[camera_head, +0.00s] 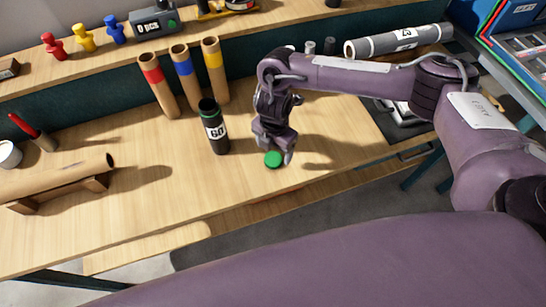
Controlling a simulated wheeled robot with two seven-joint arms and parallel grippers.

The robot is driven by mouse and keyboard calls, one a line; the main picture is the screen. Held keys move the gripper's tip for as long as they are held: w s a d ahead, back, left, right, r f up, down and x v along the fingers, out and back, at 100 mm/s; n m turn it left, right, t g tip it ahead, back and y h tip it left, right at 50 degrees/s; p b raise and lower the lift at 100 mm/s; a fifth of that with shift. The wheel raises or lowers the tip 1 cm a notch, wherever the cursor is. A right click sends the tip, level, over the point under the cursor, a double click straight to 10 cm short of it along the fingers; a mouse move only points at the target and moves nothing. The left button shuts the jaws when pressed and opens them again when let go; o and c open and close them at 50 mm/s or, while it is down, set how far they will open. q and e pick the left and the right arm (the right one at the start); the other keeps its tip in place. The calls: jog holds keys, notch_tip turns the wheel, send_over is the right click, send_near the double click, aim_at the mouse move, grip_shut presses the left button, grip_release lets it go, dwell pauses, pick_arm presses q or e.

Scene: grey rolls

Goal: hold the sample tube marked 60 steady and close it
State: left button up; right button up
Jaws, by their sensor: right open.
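The sample tube marked 60 (217,138) stands upright on the wooden table, dark with a white label and a green band near its top. Its top end looks open. A green cap (273,159) lies on the table to the right of the tube. My right gripper (275,150) points down at the green cap, with its fingers open around or just above it; I cannot tell whether they touch it. My left gripper is not in view.
Three cardboard tubes with red, blue and yellow bands (183,77) stand behind the marked tube. A brown roll (60,176) lies on a wooden cradle at left. A grey roll (398,41) lies at back right. The table's front middle is clear.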

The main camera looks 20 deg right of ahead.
aim_at(273, 158)
jog(key=shift+a+f+p, duration=0.15)
jog(key=shift+f+p, duration=0.2)
jog(key=shift+f, duration=1.6)
jog(key=shift+c, duration=0.3)
jog(key=c, duration=1)
